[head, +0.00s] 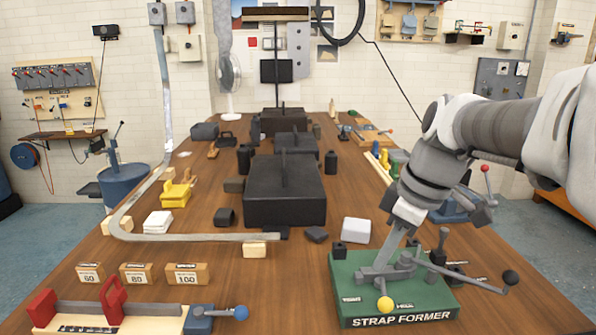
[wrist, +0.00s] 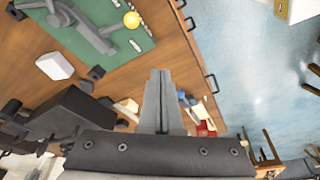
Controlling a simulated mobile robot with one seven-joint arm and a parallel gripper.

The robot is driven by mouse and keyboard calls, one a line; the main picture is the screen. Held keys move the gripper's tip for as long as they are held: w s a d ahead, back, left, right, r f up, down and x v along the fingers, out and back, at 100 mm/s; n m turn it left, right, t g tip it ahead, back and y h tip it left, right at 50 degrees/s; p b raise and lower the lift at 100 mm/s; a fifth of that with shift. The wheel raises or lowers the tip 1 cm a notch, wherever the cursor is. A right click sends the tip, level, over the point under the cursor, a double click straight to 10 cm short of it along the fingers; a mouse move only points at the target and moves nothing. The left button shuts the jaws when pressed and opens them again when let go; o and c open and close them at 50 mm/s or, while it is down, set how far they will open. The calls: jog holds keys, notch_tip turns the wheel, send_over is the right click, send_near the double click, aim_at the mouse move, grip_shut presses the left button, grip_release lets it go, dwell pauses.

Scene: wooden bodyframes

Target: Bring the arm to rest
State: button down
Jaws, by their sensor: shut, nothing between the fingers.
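My arm comes in from the right in the head view and angles down over the front right of the wooden bench (head: 345,215). My gripper (wrist: 160,76) is shut and empty; its two grey fingers lie together in the wrist view. In the head view its fingers (head: 390,248) show in front of the green strap former (head: 395,321), overlapping its grey parts. I cannot tell from this view how far apart they are. The strap former also shows at the upper left of the wrist view (wrist: 85,43), to one side of the fingertips.
Dark blocks (head: 285,190) stand along the bench middle. A bent metal strap (head: 160,120) rises at the left. A white block (head: 356,231) sits behind the strap former. Blue floor (wrist: 255,80) is open beside the bench.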

jog(key=s+a+r+m+t+h+p, duration=0.2)
jog(key=s+m+p, duration=0.4)
jog(key=s+m, duration=0.4)
jog(key=shift+s+r+m+t+h+p, duration=0.35)
jog(key=shift+s+r+t, duration=0.5)
jog(key=shift+s, duration=0.4)
